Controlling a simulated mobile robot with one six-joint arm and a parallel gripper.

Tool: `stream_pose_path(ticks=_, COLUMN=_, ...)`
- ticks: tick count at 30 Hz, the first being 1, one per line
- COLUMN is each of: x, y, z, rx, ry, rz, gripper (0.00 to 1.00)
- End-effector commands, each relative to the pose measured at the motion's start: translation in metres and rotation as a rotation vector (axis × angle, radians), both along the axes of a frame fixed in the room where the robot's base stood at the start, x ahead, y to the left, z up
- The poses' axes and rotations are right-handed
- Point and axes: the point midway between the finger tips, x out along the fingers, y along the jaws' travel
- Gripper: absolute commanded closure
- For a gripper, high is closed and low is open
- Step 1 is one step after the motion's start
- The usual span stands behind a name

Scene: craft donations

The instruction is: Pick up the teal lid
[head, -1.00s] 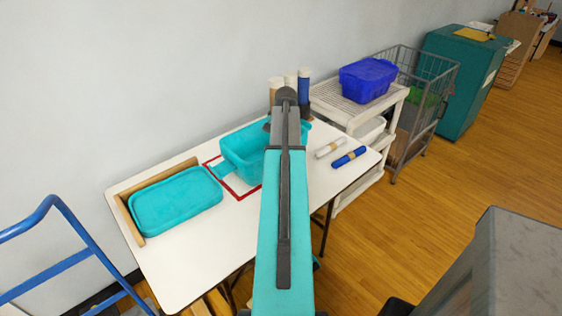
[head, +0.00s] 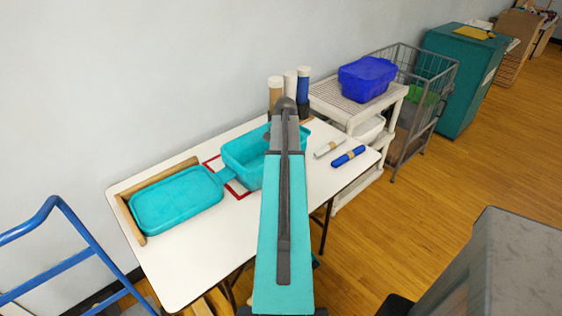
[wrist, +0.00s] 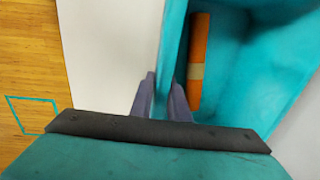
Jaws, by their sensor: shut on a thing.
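The teal lid (head: 178,202) lies flat at the left end of the white table in the head view, beside a wooden edge strip. A teal bin (head: 240,158) stands open to its right, with a tab toward the lid. In the wrist view, my gripper (wrist: 163,84) is shut on the side wall of the teal bin (wrist: 172,45), one finger outside and one inside. An orange roll with a pale band (wrist: 196,65) lies inside the bin. My arm hides the gripper and part of the bin in the head view. The gripper is well apart from the lid.
The white table (head: 215,245) has bare space at its front. A white roll (head: 328,148) and a blue roll (head: 348,156) lie at its right; upright rolls stand behind. A red outline (head: 210,160) shows around the bin. A white cart (head: 345,112) with a blue bin (head: 367,78) stands right.

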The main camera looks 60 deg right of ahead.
Motion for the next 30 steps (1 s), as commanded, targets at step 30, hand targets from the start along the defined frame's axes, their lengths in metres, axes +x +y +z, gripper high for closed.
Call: stream_pose_path(ticks=30, x=-0.001, y=0.0, z=0.01, rx=-0.001, ry=-0.001, rz=0.0, gripper=0.66)
